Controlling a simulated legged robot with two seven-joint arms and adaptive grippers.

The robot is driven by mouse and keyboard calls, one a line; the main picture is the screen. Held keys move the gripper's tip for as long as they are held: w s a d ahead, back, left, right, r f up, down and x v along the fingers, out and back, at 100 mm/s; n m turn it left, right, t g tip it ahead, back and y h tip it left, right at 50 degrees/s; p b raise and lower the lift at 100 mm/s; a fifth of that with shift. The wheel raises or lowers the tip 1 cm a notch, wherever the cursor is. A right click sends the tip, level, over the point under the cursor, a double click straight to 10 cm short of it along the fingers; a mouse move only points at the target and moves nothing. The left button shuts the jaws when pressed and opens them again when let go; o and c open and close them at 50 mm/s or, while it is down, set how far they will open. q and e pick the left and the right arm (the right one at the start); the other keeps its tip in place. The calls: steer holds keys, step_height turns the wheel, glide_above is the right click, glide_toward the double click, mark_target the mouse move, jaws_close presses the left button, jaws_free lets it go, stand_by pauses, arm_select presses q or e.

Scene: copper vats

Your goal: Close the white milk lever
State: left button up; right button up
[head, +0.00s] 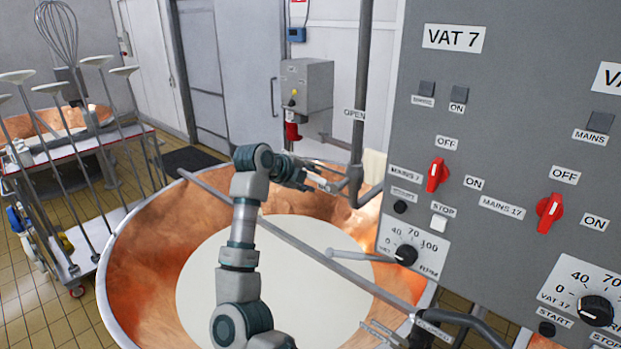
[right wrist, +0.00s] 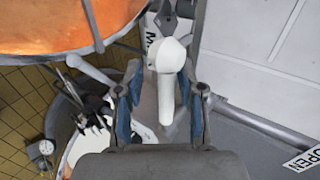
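The white milk lever (right wrist: 167,95) shows in the right wrist view as a white handle with a rounded head, beside a partly hidden label starting with "M". My right gripper (right wrist: 160,98) is open, with its blue-padded fingers on either side of the handle and a visible gap on both sides. In the head view my right arm reaches over the vat, and the right gripper (head: 322,184) is beside the grey upright pipe (head: 359,150). The lever cannot be clearly made out there. My left gripper is not in view.
The copper vat (head: 140,245) holds white liquid under a grey bar (head: 300,245). A grey control panel (head: 500,120) stands close on the right. A trolley of long tools (head: 85,200) is at left.

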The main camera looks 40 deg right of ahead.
steer(key=shift+w, duration=0.15)
steer(key=shift+r, duration=0.25)
steer(key=v, duration=1.1)
steer(key=shift+a, duration=0.45)
steer(key=shift+w+d, duration=0.1)
